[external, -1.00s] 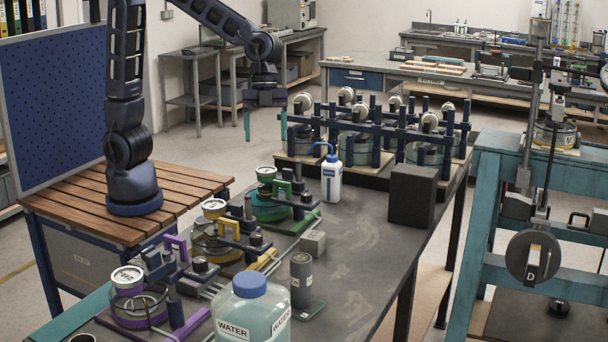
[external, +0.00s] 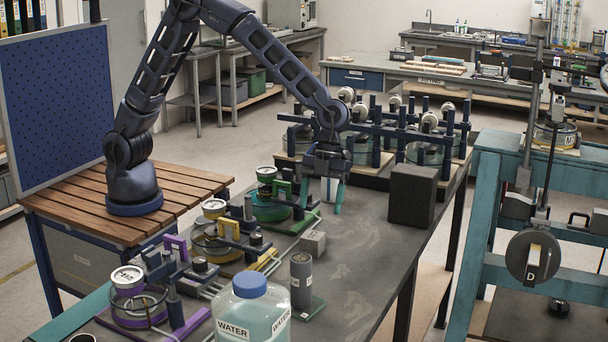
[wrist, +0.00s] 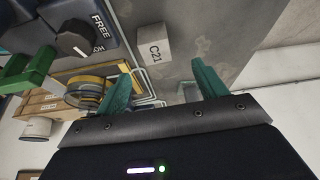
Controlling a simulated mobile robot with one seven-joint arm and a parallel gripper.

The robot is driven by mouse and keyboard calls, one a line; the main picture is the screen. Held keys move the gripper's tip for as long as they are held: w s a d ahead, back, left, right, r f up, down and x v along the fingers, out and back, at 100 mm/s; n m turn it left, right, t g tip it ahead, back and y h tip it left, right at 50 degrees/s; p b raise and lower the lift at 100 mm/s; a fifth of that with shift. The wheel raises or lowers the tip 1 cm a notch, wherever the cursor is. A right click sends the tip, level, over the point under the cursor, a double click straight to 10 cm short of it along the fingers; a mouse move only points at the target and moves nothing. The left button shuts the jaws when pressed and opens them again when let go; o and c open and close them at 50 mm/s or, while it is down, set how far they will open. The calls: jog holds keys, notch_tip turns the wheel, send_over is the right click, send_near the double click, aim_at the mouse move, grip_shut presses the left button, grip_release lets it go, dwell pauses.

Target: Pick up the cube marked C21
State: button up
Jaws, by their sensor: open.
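The cube marked C21 (external: 312,243) is small and light grey. It sits on the dark bench top, right of the yellow-marked device. In the wrist view the cube (wrist: 154,45) shows its C21 label, ahead of and between my fingertips but apart from them. My gripper (external: 331,208) hangs over the bench, higher than the cube and farther back in the external view. Its teal fingers are open and empty, pointing down. In the wrist view my gripper (wrist: 158,68) also has its fingers spread apart.
Yellow (external: 215,242), green (external: 270,205) and purple (external: 140,300) devices stand left of the cube. A dark grey cylinder (external: 301,280) and a WATER bottle (external: 253,318) stand in front. A black block (external: 411,195) stands behind right. Bench right of the cube is bare.

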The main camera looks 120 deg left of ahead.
aim_at(314, 234)
jog(key=x, duration=0.5)
jog(key=shift+s, duration=0.1)
jog(key=shift+s+x, duration=0.15)
jog(key=shift+x, duration=1.15)
jog(key=shift+s+x, duration=0.15)
jog(key=shift+x, duration=1.2)
jog(key=shift+a, duration=0.2)
jog(key=shift+c, duration=0.2)
jog(key=c, duration=1.2)
